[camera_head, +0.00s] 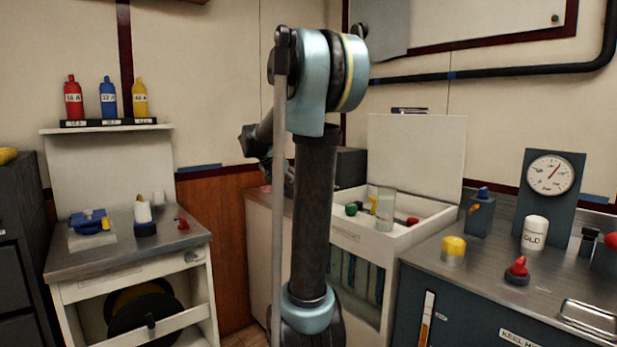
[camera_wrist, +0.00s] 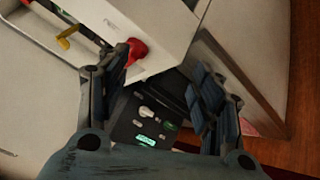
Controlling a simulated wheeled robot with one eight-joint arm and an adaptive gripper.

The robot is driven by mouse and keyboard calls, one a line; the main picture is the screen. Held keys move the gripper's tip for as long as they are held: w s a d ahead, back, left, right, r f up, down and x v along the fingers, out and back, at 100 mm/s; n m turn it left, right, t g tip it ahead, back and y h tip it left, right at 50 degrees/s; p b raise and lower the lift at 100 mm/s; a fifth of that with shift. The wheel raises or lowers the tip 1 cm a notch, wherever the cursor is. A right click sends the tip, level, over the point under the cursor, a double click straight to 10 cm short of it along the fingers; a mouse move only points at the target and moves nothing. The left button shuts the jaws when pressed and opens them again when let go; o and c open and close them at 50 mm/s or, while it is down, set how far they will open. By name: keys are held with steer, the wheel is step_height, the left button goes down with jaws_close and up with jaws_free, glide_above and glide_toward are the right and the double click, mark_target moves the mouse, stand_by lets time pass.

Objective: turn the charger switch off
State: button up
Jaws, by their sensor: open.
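In the wrist view a dark panel (camera_wrist: 155,120) shows beyond and between my fingers. It carries a pale switch knob (camera_wrist: 148,113), small labels and a glowing green label (camera_wrist: 145,140). The lettering is too small to read, so I cannot tell which control is the charger switch or how it is set. My gripper (camera_wrist: 162,78) is open, one finger on each side of the panel, with nothing held. In the head view my arm hides most of that area.
A yellow handle (camera_wrist: 70,32) is at upper left. In the head view, a white open-topped chest (camera_head: 430,225), a right counter (camera_head: 480,262) and a left bench (camera_head: 130,250) stand around.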

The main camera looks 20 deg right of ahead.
steer(key=w+d+r+m+h, duration=0.1)
steer(key=w+m+h, duration=0.1)
steer(key=w, duration=0.7)
steer(key=w+d+r+m+t+h, duration=0.1)
steer(key=w+d+r+m, duration=0.1)
steer(key=w, duration=0.8)
steer(key=w+d+r+m+h, duration=0.1)
steer(key=w+m+h, duration=0.1)
steer(key=w, duration=0.7)
steer(key=x, duration=1.7)
steer(key=shift+w+d+r, duration=0.25)
steer(key=shift+w+r, duration=0.05)
steer(key=shift+w, duration=0.1)
steer(key=shift+c, duration=0.6)
steer(key=c, duration=0.9)
